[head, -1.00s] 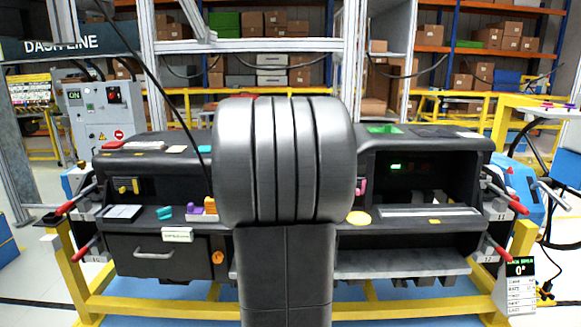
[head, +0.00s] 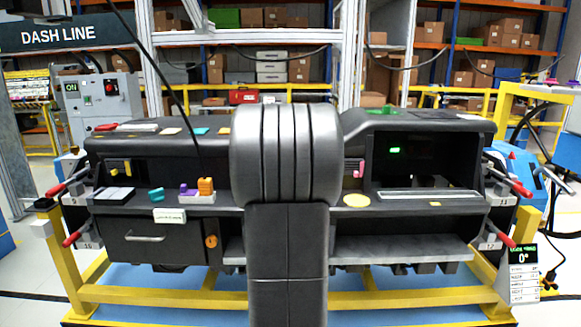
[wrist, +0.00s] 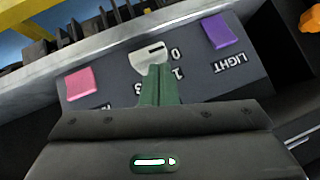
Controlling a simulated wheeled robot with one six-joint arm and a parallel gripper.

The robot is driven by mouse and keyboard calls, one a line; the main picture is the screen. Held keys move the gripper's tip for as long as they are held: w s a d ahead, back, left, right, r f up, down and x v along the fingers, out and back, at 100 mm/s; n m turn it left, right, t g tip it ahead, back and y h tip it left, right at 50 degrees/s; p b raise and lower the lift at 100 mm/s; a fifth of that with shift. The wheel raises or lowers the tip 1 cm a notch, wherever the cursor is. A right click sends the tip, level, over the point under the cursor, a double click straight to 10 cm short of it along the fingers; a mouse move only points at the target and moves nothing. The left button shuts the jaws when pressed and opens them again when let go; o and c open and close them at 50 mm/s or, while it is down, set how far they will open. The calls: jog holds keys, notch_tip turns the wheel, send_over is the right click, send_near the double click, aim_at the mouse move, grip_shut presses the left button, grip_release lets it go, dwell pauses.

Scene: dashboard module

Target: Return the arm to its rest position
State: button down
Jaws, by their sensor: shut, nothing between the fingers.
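In the wrist view, my gripper (wrist: 157,70) has its two green fingers together with nothing between them. The fingertips overlap the lower edge of a pale grey knob (wrist: 148,57) with a dark pointer line. I cannot tell whether they touch it. The knob sits on a dark panel marked 0 and 1, between a pink button (wrist: 80,83) and a purple button (wrist: 221,31) near the word LIGHT. In the head view, my dark arm (head: 287,160) stands upright in front of the middle of the dashboard module (head: 150,222) and hides my gripper and the knob.
The dashboard rests on a yellow frame (head: 180,297). Red-tipped clamps stick out on both sides, including one at the lower right (head: 498,237). An open dark bay (head: 430,170) lies right of my arm, and a closed drawer (head: 150,240) at the left. Shelves with boxes stand behind.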

jog(key=shift+d+m+y+b, duration=0.35)
jog(key=shift+y+b, duration=0.25)
jog(key=shift+b, duration=0.1)
